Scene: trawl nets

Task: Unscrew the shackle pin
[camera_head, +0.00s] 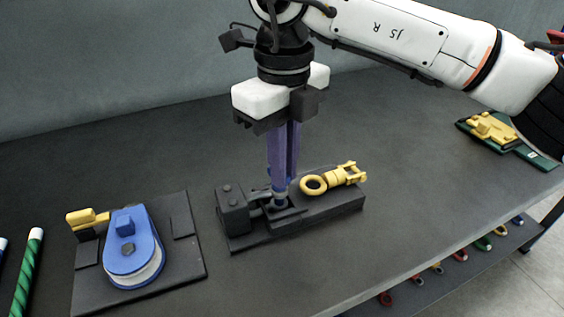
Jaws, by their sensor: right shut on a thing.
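My right gripper (280,190) reaches straight down with its long purple fingers close together. It is shut on the shackle pin at the dark grey shackle, and the fingertips hide most of the pin. The shackle (258,202) sits in a dark fixture (325,208), beside a dark block (234,208) at the fixture's left end. I cannot tell how far the pin is threaded in. My left gripper is not in view.
A yellow swivel (338,178) lies on the fixture, just right of the fingers. Yellow parts (492,128) lie on a green tray at right. The table between is clear.

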